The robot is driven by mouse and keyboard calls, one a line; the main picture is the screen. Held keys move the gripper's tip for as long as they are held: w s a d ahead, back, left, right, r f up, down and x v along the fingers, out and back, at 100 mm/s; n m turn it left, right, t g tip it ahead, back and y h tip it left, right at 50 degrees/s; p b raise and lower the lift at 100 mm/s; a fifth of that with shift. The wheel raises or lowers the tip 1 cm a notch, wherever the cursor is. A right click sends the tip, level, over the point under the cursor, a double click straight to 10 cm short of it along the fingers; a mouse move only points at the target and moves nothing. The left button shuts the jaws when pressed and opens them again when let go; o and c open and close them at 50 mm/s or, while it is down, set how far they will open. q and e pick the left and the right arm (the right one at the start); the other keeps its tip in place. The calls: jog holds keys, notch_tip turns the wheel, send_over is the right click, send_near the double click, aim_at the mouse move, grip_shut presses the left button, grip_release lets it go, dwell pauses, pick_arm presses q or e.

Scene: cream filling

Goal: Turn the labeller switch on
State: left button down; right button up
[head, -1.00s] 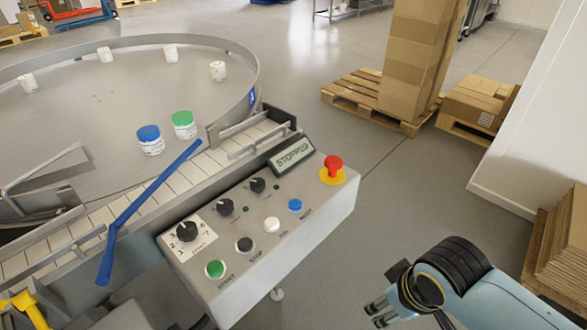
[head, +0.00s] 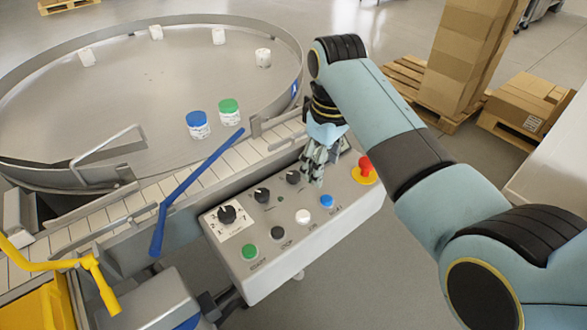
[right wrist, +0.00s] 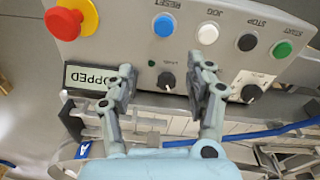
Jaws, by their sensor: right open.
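The grey control panel (head: 240,260) carries several black rotary knobs along its back edge. My right gripper (head: 314,178) points down over the panel's right end and hides the display there in the head view. In the right wrist view my right gripper (right wrist: 161,70) is open, with a black knob (right wrist: 167,80) between and beyond its fingers. The same knob (head: 293,177) shows just left of the fingers in the head view. Its small label is not clearly readable. The middle knob (head: 262,195) is mostly hidden by a finger in the wrist view. My left gripper is out of view.
A red emergency stop (head: 366,168) stands close right of the gripper. Push buttons, including a blue one (head: 327,201) and a green one (head: 250,251), line the panel's front. The display (right wrist: 90,78) reads partly "OPPED". A blue bar (head: 200,190) crosses the conveyor.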

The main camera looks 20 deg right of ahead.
aim_at(293, 174)
jog(key=w+a+r+n, duration=0.2)
jog(key=w+a+r, duration=0.2)
jog(key=w, duration=0.2)
jog(key=shift+g, duration=0.4)
notch_tip(293, 174, down, 11)
jog(key=shift+a+b, duration=0.1)
jog(key=shift+b, duration=0.65)
grip_shut()
